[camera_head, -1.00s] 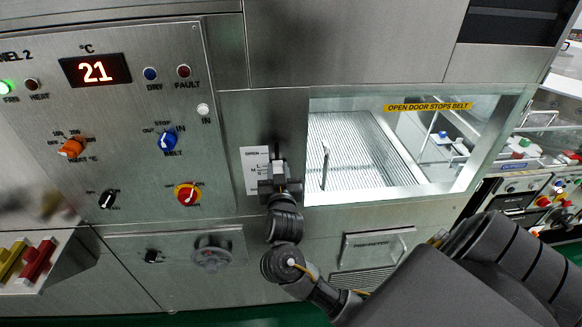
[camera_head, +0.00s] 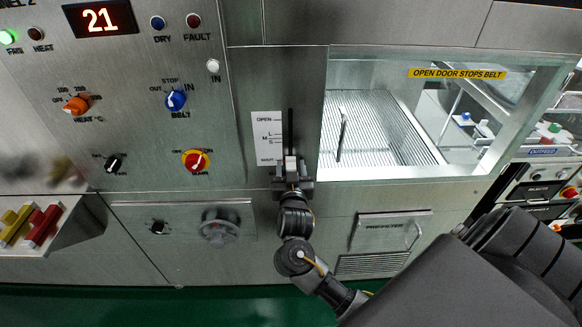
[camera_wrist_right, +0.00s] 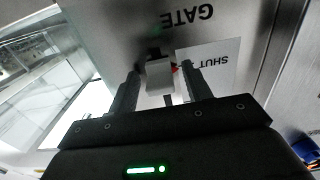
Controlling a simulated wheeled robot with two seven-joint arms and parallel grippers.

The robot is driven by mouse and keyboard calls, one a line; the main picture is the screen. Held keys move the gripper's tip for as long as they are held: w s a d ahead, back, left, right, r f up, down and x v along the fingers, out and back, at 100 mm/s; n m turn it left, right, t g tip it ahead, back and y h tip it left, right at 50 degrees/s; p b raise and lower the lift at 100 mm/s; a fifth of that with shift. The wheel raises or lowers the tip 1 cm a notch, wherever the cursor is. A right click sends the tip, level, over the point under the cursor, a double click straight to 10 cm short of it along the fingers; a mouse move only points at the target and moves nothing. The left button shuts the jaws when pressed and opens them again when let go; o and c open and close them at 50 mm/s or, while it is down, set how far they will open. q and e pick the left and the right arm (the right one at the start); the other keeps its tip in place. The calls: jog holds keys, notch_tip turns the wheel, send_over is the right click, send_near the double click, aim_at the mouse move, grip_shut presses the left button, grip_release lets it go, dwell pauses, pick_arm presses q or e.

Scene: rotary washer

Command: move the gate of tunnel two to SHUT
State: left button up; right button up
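The gate handle (camera_wrist_right: 160,76) is a small grey block on the steel front. In the wrist view a red pointer (camera_wrist_right: 174,69) beside it is level with the word SHUT on the white scale label (camera_wrist_right: 207,70). In the head view the label (camera_head: 267,139) reads OPEN at top and SHUT at bottom, and a dark upright slot (camera_head: 290,130) runs beside it. My right gripper (camera_head: 291,172) is at the slot's lower end. Its fingers (camera_wrist_right: 161,84) are apart, one on each side of the handle, with visible gaps. My left gripper is not in view.
The control panel (camera_head: 135,80) with knobs and a 21 display is to the left. A glass window (camera_head: 385,125) over the belt is to the right. A hand wheel (camera_head: 219,228) and the prefilter panel (camera_head: 392,232) are below. Red and yellow handles (camera_head: 40,226) stick out at far left.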

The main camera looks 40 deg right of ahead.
jog(key=shift+r, duration=0.1)
jog(key=b+v, duration=0.2)
jog(key=v, duration=0.8)
jog(key=shift+s+a, duration=0.2)
jog(key=shift+s, duration=0.15)
